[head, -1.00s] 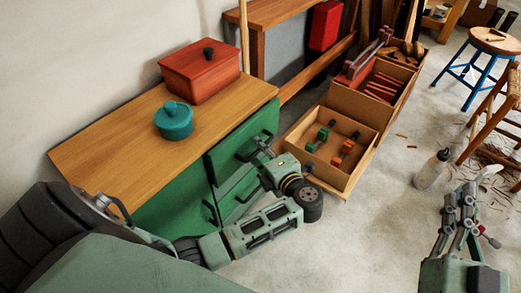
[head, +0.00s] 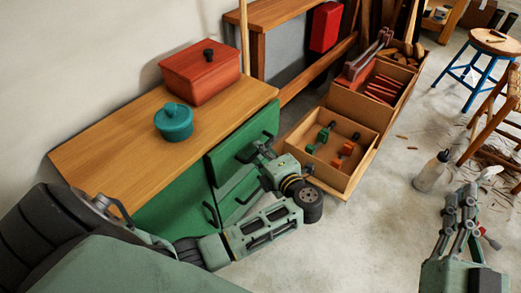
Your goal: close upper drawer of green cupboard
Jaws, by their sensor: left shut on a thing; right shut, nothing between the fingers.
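The green cupboard (head: 168,212) with a wooden top (head: 110,145) stands at the left against the wall. Its upper drawer (head: 262,122) is at the right end of the front, and its face stands slightly proud of the cupboard. My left gripper (head: 250,152) is at this drawer front, shut on the drawer handle, which the fingers mostly hide. My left forearm and wrist cover part of the front below. My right gripper (head: 466,192) is shut and empty above the floor at the right, far from the cupboard.
A red box (head: 200,70) and a teal lidded pot (head: 174,122) stand on the cupboard top. Wooden crates (head: 340,185) with clamps and blocks lie close right of the drawer. A bottle (head: 431,172) and stools (head: 500,42) are at the right. The middle floor is clear.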

